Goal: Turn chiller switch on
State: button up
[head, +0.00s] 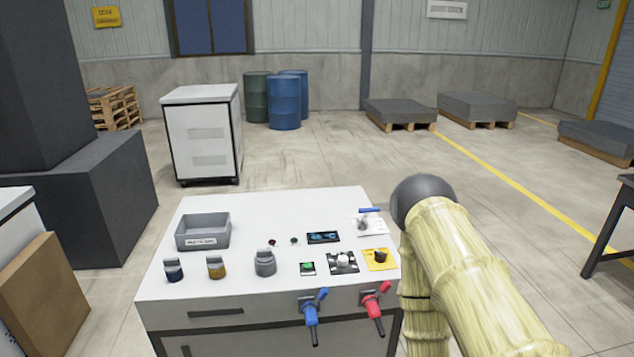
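Controls sit on the white top of a cabinet (237,283). Along its front right are a green button or rocker (307,267) on a small plate, a light knob (343,260) on a black-and-white plate, and a dark knob (380,256) on a yellow plate. Behind them is a small dark display (323,237) with blue marks. Labels are too small to read, so I cannot tell which control is the chiller switch or whether it is on. My pale, bamboo-like arm with a dark ball joint rises at the right of the cabinet. My gripper is out of view.
A blue-handled fitting (368,218) stands at the cabinet's back right. Blue (311,309) and red (374,306) handles stick out in front. The cabinet's back middle is clear.

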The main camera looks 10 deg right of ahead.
aim_at(380, 256)
jog(key=z, duration=0.2)
jog(key=k, duration=0.45)
jog(key=u, duration=0.8)
jog(key=i, duration=1)
jog(key=z, duration=0.65)
